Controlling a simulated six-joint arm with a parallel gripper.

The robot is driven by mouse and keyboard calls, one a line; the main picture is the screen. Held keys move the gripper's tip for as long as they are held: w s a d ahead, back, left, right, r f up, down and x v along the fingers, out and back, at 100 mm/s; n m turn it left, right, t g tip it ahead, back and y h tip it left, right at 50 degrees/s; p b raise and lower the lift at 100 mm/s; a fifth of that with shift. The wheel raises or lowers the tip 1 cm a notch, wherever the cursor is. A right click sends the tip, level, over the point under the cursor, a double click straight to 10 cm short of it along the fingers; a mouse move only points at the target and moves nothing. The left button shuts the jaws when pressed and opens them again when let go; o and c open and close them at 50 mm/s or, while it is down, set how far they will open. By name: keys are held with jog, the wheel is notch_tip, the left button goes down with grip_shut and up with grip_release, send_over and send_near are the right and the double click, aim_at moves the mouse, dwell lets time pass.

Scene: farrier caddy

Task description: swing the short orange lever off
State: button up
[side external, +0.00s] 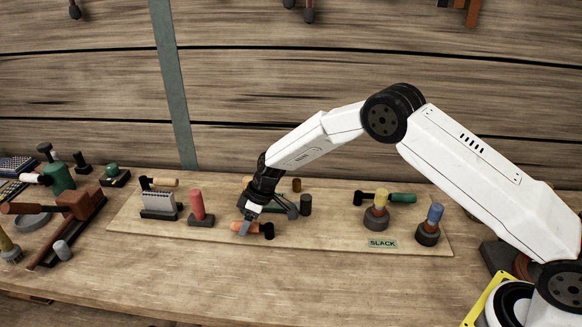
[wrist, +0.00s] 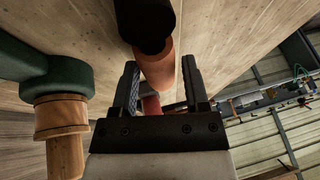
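The short orange lever (side external: 240,227) lies low at the front of the wooden board, left of its middle, with a black end (side external: 269,231) on its right. In the wrist view the orange lever (wrist: 156,68) runs down from the black end (wrist: 147,25) to between my fingers. My gripper (side external: 245,229) is down at the lever and hides part of it. In the wrist view my gripper (wrist: 161,82) has its fingers apart, one on each side of the lever, with a small gap on the right. I cannot tell whether the left finger touches it.
The board (side external: 320,245) also carries a red handle (side external: 197,205), a green-handled lever (side external: 400,198), yellow-topped (side external: 380,196) and blue-topped (side external: 435,214) knobs, and a SLACK label (side external: 382,243). A dark green part (wrist: 65,78) is close on the left in the wrist view. The front bench is clear.

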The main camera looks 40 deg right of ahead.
jog(key=shift+o, duration=0.8)
jog(key=v, duration=0.7)
jog(key=shift+r, duration=0.4)
